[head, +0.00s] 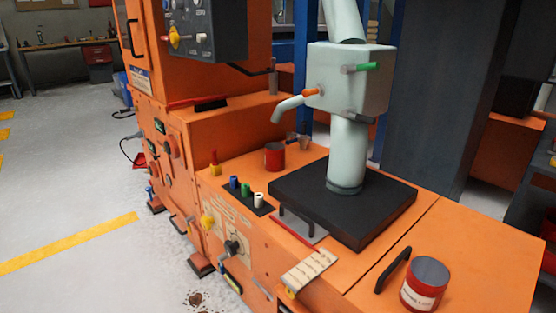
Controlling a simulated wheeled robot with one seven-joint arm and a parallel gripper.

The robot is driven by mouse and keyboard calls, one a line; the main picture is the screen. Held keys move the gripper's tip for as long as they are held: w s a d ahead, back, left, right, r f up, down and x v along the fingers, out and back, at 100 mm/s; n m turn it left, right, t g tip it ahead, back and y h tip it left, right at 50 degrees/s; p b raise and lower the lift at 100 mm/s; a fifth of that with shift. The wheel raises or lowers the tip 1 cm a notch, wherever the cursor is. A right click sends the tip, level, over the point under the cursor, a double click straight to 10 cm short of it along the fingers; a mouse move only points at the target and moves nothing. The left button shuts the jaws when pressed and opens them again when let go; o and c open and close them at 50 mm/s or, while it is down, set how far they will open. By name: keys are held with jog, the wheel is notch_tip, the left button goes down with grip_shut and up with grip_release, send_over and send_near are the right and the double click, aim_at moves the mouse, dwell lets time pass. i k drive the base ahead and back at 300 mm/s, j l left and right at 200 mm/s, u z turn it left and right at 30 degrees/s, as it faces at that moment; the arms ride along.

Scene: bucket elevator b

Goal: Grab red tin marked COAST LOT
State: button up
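Two red tins stand on the orange machine top in the head view. The nearer red tin (425,285) is upright at the lower right, with a dark grey top and a white label facing me. Its label print is too small to read surely. The farther red tin (275,156) stands near the back, left of the pale column and below the spout. No label shows on its visible side, so I cannot tell which tin is marked COAST LOT. My gripper is not in view.
A pale green column with a box and spout (288,106) rises from a black plate (343,212). Small coloured cylinders (246,189) stand left of it. A black handle (393,270) rises just left of the nearer tin. An orange cabinet (222,135) stands behind; open floor (70,190) lies left.

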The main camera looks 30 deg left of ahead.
aim_at(275, 152)
jog(key=u, duration=1.9)
jog(key=j+u, duration=0.5)
jog(key=i+j+u, duration=0.1)
jog(key=j+u, duration=0.4)
jog(key=i+j+u, duration=0.3)
jog(key=i+j, duration=0.7)
jog(key=i+z, duration=0.45)
jog(key=i+j+z, duration=0.25)
jog(key=i+z, duration=0.2)
jog(key=i+l+z, duration=0.2)
jog(key=z, duration=0.2)
jog(key=i+l+z, duration=0.1)
jog(key=i+z, duration=0.2)
jog(key=z, duration=0.15)
jog(key=i+z, duration=0.25)
jog(key=z, duration=0.15)
jog(key=i+z, duration=0.3)
jog(key=z, duration=0.15)
jog(key=i+j+z, duration=0.2)
jog(key=z, duration=0.2)
jog(key=i+j+z, duration=0.25)
jog(key=z, duration=0.2)
